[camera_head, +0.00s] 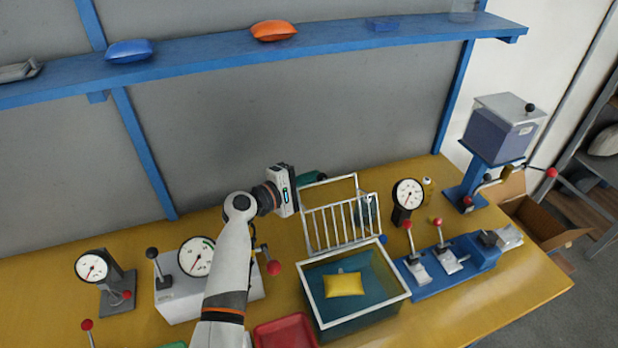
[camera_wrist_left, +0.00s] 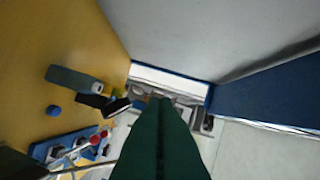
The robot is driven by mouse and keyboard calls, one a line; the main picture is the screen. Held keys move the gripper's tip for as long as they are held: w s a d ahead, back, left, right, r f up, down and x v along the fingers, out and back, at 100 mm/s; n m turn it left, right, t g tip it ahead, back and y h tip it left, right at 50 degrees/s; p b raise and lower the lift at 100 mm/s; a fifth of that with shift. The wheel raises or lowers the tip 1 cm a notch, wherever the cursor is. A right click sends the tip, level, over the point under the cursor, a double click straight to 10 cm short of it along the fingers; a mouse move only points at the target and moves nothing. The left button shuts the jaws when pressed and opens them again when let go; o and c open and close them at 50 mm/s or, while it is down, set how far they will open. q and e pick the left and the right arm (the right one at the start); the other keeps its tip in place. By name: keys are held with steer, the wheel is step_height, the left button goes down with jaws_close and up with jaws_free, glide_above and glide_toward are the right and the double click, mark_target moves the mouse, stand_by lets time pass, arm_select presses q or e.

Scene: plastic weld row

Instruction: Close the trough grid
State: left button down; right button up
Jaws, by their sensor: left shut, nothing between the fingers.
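The trough grid (camera_head: 341,222) is a white wire frame with upright bars, standing raised at the back edge of the trough. The trough (camera_head: 396,298) is a teal, clear-walled tank with a pale rim, and a yellow pillow-shaped packet (camera_head: 344,285) lies in it. My left gripper (camera_head: 314,178) is at the upper left of the grid, with its dark green fingers partly hidden near the top bar. Whether it touches the grid I cannot tell. In the left wrist view the green fingers (camera_wrist_left: 160,104) are together with nothing between them. My right gripper is not in view.
A blue lever fixture (camera_head: 455,265) with red knobs and a dial gauge (camera_head: 408,195) stand right of the trough. A grey lever box (camera_head: 180,291) is beside my left arm. A red tray (camera_head: 285,332) lies in front. A blue shelf (camera_head: 200,59) runs above the bench.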

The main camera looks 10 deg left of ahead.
arm_select(q)
steer(key=s+d+r+m+t+h+b, duration=0.1)
steer(key=s+d+m+h+b, duration=0.1)
steer(key=s+d+m+b, duration=0.3)
steer(key=s+d+r+m+t+h+b, duration=0.1)
steer(key=s+d+m+b, duration=0.4)
steer(key=s, duration=0.7)
steer(key=shift+s+d+r+m+h, duration=0.15)
steer(key=shift+d+r+m+h, duration=0.35)
steer(key=shift+d+m, duration=0.45)
steer(key=shift+r, duration=0.1)
